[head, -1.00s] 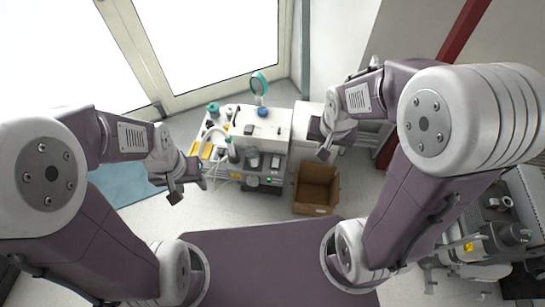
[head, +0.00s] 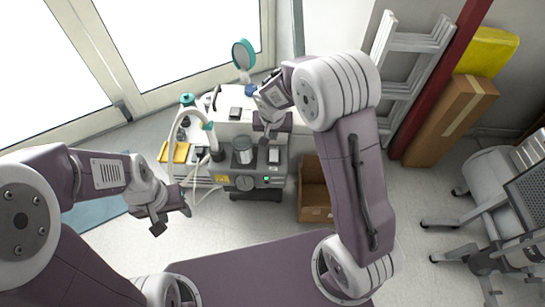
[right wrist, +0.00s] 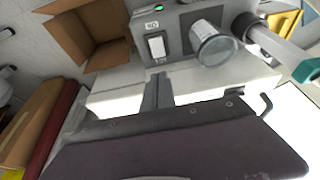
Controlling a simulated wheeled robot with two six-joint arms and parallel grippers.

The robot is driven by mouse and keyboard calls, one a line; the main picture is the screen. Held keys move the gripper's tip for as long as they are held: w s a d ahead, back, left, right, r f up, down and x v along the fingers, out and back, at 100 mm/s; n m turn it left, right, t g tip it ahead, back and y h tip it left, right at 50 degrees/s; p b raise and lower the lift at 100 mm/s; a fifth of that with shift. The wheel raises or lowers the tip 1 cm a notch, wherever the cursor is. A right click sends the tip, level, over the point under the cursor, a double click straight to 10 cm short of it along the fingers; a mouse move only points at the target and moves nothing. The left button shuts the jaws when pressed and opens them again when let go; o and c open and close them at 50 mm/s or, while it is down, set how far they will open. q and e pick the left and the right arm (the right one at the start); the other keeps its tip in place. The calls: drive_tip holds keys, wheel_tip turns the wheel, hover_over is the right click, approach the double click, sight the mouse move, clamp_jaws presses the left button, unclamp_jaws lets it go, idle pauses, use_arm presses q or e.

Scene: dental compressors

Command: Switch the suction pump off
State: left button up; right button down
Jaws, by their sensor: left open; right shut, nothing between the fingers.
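The suction pump (head: 243,180) is a grey unit at the front of the white equipment cart, with a dial on its front and a lit green light (head: 267,179). A white rocker switch (head: 274,155) sits on its top; it also shows in the right wrist view (right wrist: 156,45), in a dark frame with small labels. A clear jar (head: 243,150) stands beside the switch. My right gripper (head: 268,132) is shut and empty, just behind the switch in the head view; its fingers (right wrist: 155,88) point toward the switch, apart from it. My left gripper (head: 172,218) is open and empty, left of the cart.
An open cardboard box (head: 315,188) stands on the floor right of the pump. A hose with a teal end (head: 187,99), a yellow tray (head: 174,152) and a round teal mirror (head: 243,54) are around the cart. A ladder (head: 408,70) leans at the back right.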

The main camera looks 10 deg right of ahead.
sight(274, 156)
drive_tip(key=b+x, duration=0.2)
drive_tip(key=x, duration=0.2)
drive_tip(key=b+x, duration=0.2)
drive_tip(key=x, duration=0.3)
drive_tip(key=b+x, duration=0.2)
drive_tip(key=x, duration=0.2)
drive_tip(key=shift+s+f+b, duration=0.2)
drive_tip(key=shift+f+b, duration=0.15)
drive_tip(key=shift+f, duration=0.15)
drive_tip(key=shift+w+f+b, duration=0.1)
drive_tip(key=shift+f+b, duration=0.15)
drive_tip(key=shift+b, duration=0.05)
drive_tip(key=shift+f, duration=0.1)
drive_tip(key=shift+s, duration=0.25)
drive_tip(key=shift+s+a+b, duration=0.2)
drive_tip(key=shift+s+b, duration=0.4)
drive_tip(key=shift+b, duration=0.05)
drive_tip(key=shift+s, duration=0.1)
